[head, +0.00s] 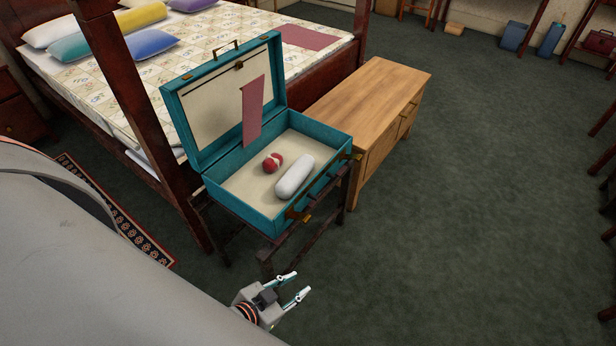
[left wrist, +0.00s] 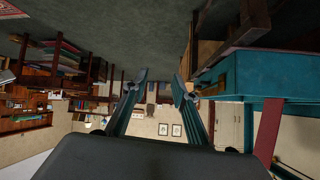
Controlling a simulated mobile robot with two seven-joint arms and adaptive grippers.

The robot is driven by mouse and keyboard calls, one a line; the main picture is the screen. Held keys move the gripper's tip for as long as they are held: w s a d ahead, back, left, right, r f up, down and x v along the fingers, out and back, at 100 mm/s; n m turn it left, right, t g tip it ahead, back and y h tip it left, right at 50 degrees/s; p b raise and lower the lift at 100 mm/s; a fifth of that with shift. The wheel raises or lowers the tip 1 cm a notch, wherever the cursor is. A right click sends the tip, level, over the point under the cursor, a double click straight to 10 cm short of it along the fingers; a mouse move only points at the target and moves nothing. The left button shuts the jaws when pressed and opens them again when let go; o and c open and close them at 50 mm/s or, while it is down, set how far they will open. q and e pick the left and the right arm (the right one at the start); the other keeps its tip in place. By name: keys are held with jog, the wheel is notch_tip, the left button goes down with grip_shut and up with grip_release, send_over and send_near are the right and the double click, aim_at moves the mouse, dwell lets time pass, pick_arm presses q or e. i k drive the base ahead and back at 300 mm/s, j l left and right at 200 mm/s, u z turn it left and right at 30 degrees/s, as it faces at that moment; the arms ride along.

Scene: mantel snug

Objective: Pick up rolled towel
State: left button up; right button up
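The rolled towel (head: 294,176) is a white, rounded roll lying in the open teal suitcase (head: 229,200). A red ball with a pale band (head: 272,163) lies beside it on the left. My left gripper (head: 299,284) is below and in front of the suitcase in the head view, apart from it, with its fingers spread and nothing between them. In the left wrist view the two fingers (left wrist: 157,82) are apart and empty, and the teal suitcase (left wrist: 262,76) shows at the right. The towel does not show in that view. My right gripper is not seen.
The suitcase rests on a dark stand (head: 264,258), its lid up at the back with a dusky pink strip (head: 252,112) hanging from it. A wooden cabinet (head: 366,105) stands close on the right, and a bed (head: 206,45) behind. Green carpet at the right is clear.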

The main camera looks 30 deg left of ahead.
aim_at(291, 182)
jog(key=i+l+u, duration=0.2)
jog(key=i+l, duration=0.6)
